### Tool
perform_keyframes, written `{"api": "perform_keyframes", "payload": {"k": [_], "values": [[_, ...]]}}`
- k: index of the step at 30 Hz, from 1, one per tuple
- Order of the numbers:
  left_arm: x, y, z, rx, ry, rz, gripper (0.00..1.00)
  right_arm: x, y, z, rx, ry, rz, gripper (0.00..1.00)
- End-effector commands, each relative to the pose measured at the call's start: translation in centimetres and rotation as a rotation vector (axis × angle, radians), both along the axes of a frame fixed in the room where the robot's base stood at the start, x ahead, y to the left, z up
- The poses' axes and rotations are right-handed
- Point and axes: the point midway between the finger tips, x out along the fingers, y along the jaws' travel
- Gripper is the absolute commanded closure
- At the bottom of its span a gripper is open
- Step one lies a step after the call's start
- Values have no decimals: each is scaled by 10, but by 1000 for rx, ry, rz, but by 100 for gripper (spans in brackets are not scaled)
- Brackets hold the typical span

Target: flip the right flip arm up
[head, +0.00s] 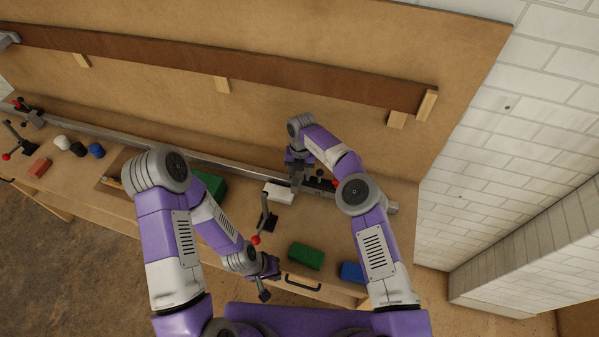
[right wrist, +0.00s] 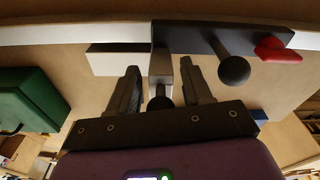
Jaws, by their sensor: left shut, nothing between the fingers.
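My right gripper (head: 297,185) is over the rail near the right end of the bench. In the right wrist view its two fingers (right wrist: 163,85) are open. A grey metal bar, seemingly the right flip arm (right wrist: 162,72), stands between them with a visible gap on each side. A black ball lies at the bar's near end. The bar meets a black plate (right wrist: 205,38) that carries a second black ball knob (right wrist: 233,70) and a red part (right wrist: 278,50). In the head view my right gripper partly hides this fixture. My left gripper (head: 265,284) is shut and empty near the bench's front edge.
A black lever with a red ball (head: 256,240) stands between my grippers. A white block (head: 279,193) is beside the right gripper. Green (head: 306,256) and blue (head: 352,272) blocks lie at the front right. A long brown strip (head: 300,83) runs along the back board.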

Motion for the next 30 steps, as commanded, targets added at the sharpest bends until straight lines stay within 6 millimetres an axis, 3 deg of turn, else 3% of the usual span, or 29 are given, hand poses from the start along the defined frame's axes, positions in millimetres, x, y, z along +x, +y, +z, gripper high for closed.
{"api": "perform_keyframes", "payload": {"k": [7, 19, 30], "values": [[0, 0, -1, 0, 0, 0, 100, 2, -1, 8, 0, -4, -3, 51], [0, 0, -7, 0, 0, 0, 100, 8, -1, 68, 1, -3, -1, 51], [0, 0, -7, 0, 0, 0, 100, 8, -2, 76, 0, 0, 0, 51]]}}
